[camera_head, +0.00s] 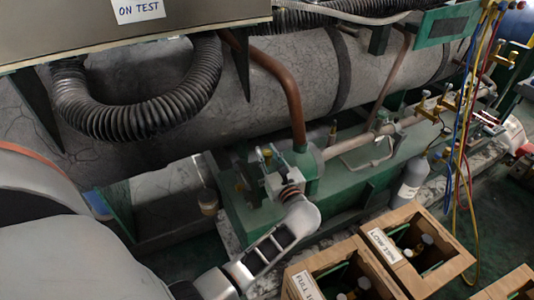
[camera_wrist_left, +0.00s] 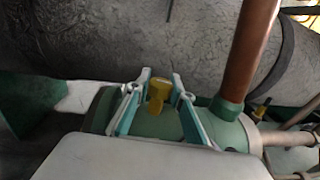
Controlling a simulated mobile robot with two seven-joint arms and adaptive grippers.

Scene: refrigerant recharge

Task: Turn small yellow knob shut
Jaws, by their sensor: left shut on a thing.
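The small yellow knob (camera_wrist_left: 158,92) stands on top of a green fitting (camera_wrist_left: 150,125) in the left wrist view. In the head view the knob (camera_head: 267,153) is a tiny yellow spot at the fingertips. My left gripper (camera_wrist_left: 161,80) has one finger on each side of the knob and is shut on it. In the head view my left gripper (camera_head: 271,158) sits over the green fitting, just left of the copper pipe's foot. The exact finger contact is too small to make out. My right gripper is in neither view.
The copper pipe (camera_head: 291,95) rises close beside the gripper. A black ribbed hose (camera_head: 150,118) hangs at upper left. Cardboard boxes (camera_head: 455,268) with bottles stand in front at right. Colored hoses (camera_head: 467,100) and a grey cylinder (camera_head: 411,178) are farther right.

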